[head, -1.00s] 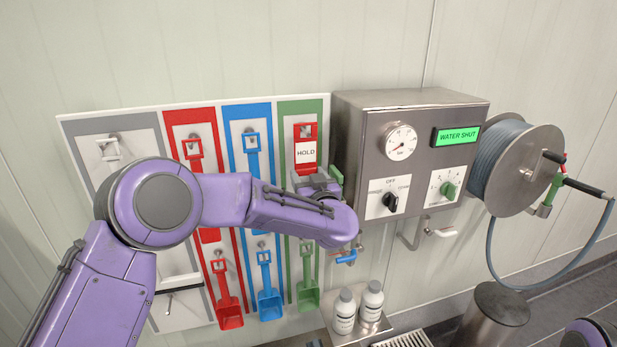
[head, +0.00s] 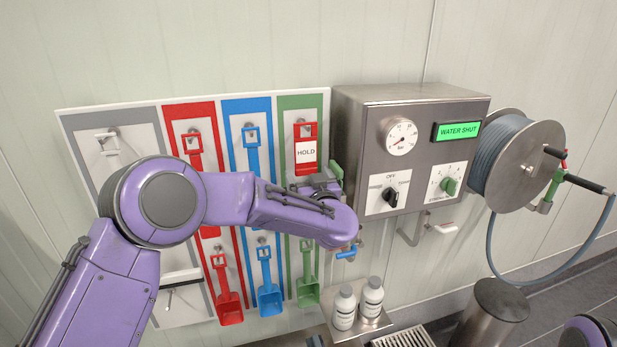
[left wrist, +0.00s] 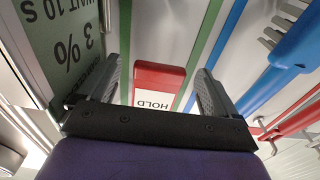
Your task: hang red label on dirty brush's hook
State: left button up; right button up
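The red label (head: 305,133) with a white HOLD panel hangs upright at the upper hook in the green column of the tool board. It also shows in the left wrist view (left wrist: 158,77). My left gripper (head: 316,181) is just below the label in the head view. In the left wrist view its two fingers (left wrist: 157,88) are apart, one on each side of the label, with narrow gaps visible. A blue brush head with pale bristles (left wrist: 296,43) shows at the right of the wrist view. I cannot tell which brush is dirty. My right gripper is out of view.
The steel control box (head: 410,150) stands close right of the green column. Blue (head: 253,150) and red (head: 195,152) tools hang to the left. A hose reel (head: 522,165) is at right.

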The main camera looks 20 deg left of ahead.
pick_arm(q)
jog(key=shift+s+d+f+b, duration=0.1)
jog(key=shift+s+d+b, duration=0.1)
jog(key=shift+s+b, duration=0.1)
jog(key=b+v, duration=0.3)
jog(key=v, duration=0.6)
jog(key=shift+s+d, duration=0.25)
jog(key=shift+s, duration=0.1)
jog(key=shift+a, duration=0.15)
